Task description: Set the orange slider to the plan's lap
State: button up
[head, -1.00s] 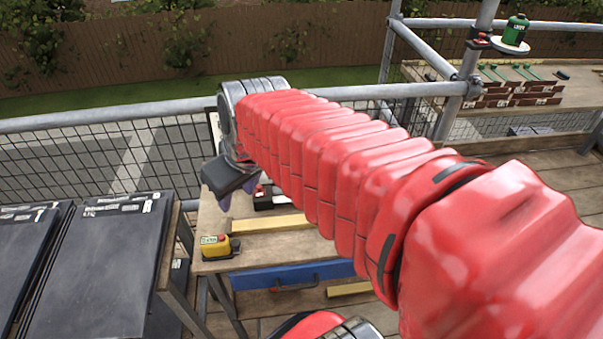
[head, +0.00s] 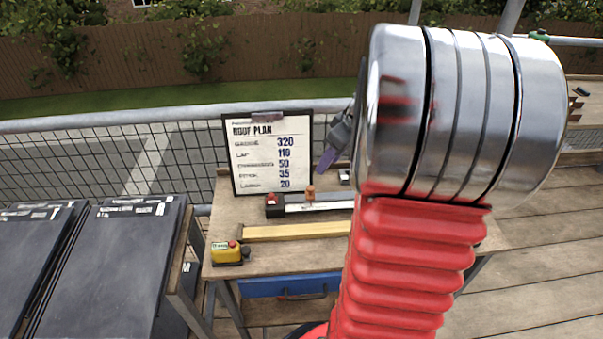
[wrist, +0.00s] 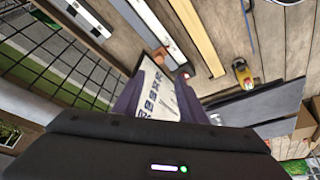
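The orange slider (head: 310,195) sits on a pale rail (head: 325,205) with a black-and-red end block (head: 275,204) at its left. In the wrist view the slider (wrist: 160,55) is just beyond the fingertips. The roof plan board (head: 268,153) stands upright at the back of the bench and reads gauge 320, lap 110. My gripper (head: 326,162) is above and slightly right of the slider, apart from it. In the wrist view its purple fingers (wrist: 158,97) are spread and empty, with the plan behind them. The rail's right part is hidden by my arm.
A wooden batten (head: 295,232) lies in front of the rail. A blue case (head: 285,286) is below. Dark slates (head: 105,260) stand at left; mesh railing runs behind.

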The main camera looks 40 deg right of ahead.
aim_at(311, 188)
jog(key=shift+f, duration=0.1)
dwell(0.3)
jog(key=x, duration=1.3)
jog(key=shift+w+f, duration=0.15)
jog(key=shift+f, duration=0.15)
jog(key=shift+c, duration=0.5)
grip_shut()
